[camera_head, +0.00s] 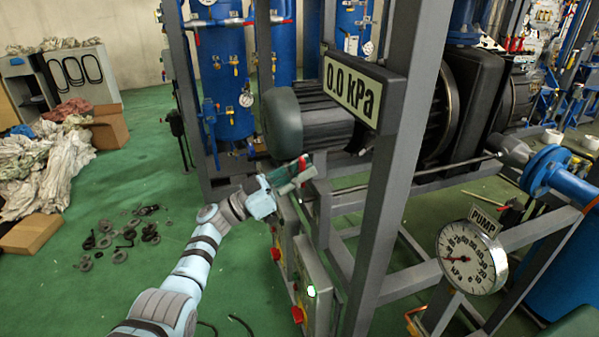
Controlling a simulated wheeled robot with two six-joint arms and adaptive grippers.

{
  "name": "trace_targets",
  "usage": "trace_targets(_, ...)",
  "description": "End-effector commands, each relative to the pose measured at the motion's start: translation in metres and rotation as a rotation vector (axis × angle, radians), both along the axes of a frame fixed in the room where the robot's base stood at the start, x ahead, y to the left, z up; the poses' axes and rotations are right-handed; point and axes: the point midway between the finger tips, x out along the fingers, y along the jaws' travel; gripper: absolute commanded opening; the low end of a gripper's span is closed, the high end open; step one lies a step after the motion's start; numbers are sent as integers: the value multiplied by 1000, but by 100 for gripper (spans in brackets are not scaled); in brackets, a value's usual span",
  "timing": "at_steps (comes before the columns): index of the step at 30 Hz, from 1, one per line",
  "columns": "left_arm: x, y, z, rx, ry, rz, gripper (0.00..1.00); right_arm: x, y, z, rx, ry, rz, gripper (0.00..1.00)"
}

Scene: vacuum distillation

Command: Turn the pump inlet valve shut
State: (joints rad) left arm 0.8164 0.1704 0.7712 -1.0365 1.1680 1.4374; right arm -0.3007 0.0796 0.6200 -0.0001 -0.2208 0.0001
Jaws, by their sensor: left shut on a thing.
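My left arm reaches in from the lower left. Its gripper (288,177) is shut on a small red handle (303,163) beside the grey frame, below the motor. The handle appears to be the pump inlet valve's. The fingers cover much of it, so I cannot tell its angle or see the valve body clearly. A display (352,92) on the frame reads 0.0 kPa. A round gauge (471,257) under a PUMP label (486,220) has its needle at the lower left of its scale. My right gripper is not in view.
Grey frame posts (397,170) stand close to the right of my gripper. A control box (312,283) with a green light and red knobs is below it. The motor (308,120) is behind.

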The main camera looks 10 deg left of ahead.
Motion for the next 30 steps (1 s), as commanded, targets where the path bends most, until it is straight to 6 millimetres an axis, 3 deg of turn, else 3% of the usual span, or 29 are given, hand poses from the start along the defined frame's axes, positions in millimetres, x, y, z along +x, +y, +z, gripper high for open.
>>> trace_targets(2,0,0,-1,-2,4,0,0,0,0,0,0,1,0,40)
trace_targets(3,0,0,-1,-2,4,0,18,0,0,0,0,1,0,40)
trace_targets(7,0,0,-1,-2,3,1,38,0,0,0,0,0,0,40)
trace_targets(18,-3,6,-4,0,2,1,38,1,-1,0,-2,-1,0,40)
trace_targets(30,-50,83,-41,1,6,2,38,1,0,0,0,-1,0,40)
